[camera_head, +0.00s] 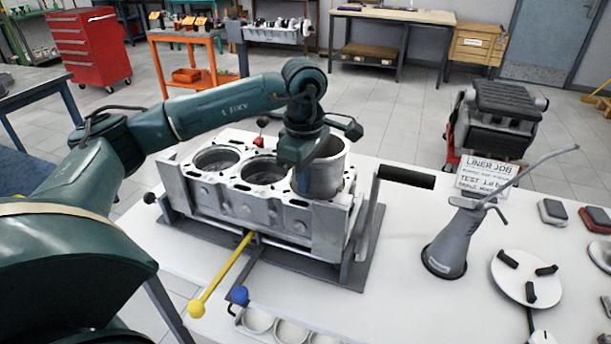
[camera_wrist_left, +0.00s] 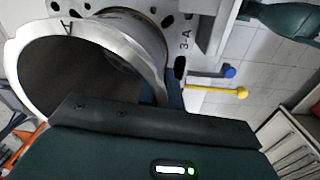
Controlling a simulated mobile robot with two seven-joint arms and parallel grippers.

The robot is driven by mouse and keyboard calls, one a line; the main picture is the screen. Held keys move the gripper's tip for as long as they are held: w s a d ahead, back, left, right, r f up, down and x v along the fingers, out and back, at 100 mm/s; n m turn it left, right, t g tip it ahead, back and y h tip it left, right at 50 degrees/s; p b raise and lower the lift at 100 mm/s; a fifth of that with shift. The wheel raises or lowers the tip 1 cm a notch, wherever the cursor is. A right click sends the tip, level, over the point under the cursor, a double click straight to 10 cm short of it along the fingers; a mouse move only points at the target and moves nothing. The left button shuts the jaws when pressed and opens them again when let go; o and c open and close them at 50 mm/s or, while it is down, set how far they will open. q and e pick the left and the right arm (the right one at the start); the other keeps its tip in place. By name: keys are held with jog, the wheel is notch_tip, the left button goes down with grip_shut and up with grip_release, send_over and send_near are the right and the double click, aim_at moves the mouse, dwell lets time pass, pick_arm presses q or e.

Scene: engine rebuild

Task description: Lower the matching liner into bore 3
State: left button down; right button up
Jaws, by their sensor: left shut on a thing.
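The grey engine block (camera_head: 275,212) sits on a stand on the white table. Two open bores (camera_head: 217,159) show at its left and middle. My left gripper (camera_head: 305,172) is shut on the wall of a metal cylinder liner (camera_head: 328,176), upright at the right-hand bore. The liner stands well above the deck; its lower end is hidden, so I cannot tell whether it is inside the bore. In the left wrist view, the liner's rim (camera_wrist_left: 82,38) carries an "A". The deck beside it (camera_wrist_left: 184,42) reads "3-A". My right gripper is not in view.
A black-handled lever (camera_head: 405,177) stands right of the block. A yellow-knobbed rod (camera_head: 220,275) and a blue knob (camera_head: 239,295) are in front. A grey spouted can (camera_head: 455,240), a sign (camera_head: 487,174) and a round white plate (camera_head: 527,285) stand on the right.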

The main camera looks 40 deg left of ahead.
pick_arm(q)
jog(key=shift+f+b, duration=0.5)
jog(key=shift+f, duration=0.2)
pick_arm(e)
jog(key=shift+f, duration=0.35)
pick_arm(q)
jog(key=c, duration=1.5)
grip_release()
jog(key=shift+f, duration=0.1)
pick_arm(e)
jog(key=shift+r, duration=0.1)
pick_arm(q)
jog(key=shift+r, duration=0.9)
jog(key=r, duration=1.1)
jog(key=shift+s+r, duration=0.25)
jog(key=shift+r, duration=0.1)
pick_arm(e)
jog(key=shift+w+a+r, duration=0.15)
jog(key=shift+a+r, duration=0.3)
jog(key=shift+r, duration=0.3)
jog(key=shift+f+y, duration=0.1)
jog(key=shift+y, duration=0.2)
